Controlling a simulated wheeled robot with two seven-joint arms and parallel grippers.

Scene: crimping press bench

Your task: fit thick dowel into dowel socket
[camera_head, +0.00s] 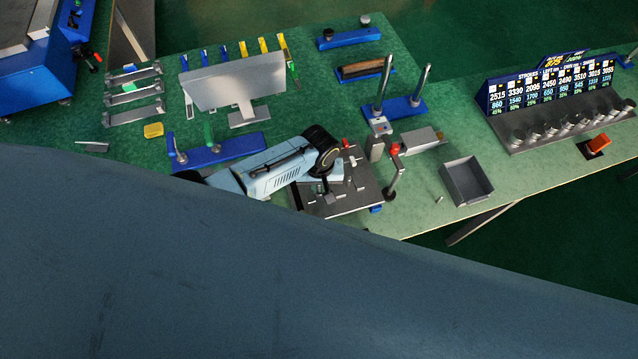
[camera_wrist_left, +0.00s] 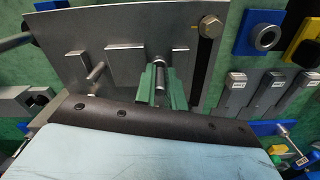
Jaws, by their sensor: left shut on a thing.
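My left gripper (camera_head: 328,192) reaches down over a dark metal fixture plate (camera_head: 350,202) on the bench. In the left wrist view its green fingers (camera_wrist_left: 160,85) are closed around a short upright metal cylinder (camera_wrist_left: 160,68), which looks like the thick dowel. The cylinder's lower part is hidden between the fingers. It stands in front of the grey plate (camera_wrist_left: 130,22), which carries raised blocks and a pin. Whether the dowel touches the plate, I cannot tell. I cannot pick out the dowel socket with certainty. My right gripper is not in view.
Two upright posts on a blue base (camera_head: 402,107) stand behind the plate. A grey open tray (camera_head: 467,182) lies to its right, with a small loose pin (camera_head: 439,199) nearby. A monitor (camera_head: 235,82) and a blue stand (camera_head: 225,149) are to the left. Green mat between tray and counter board (camera_head: 555,88) is clear.

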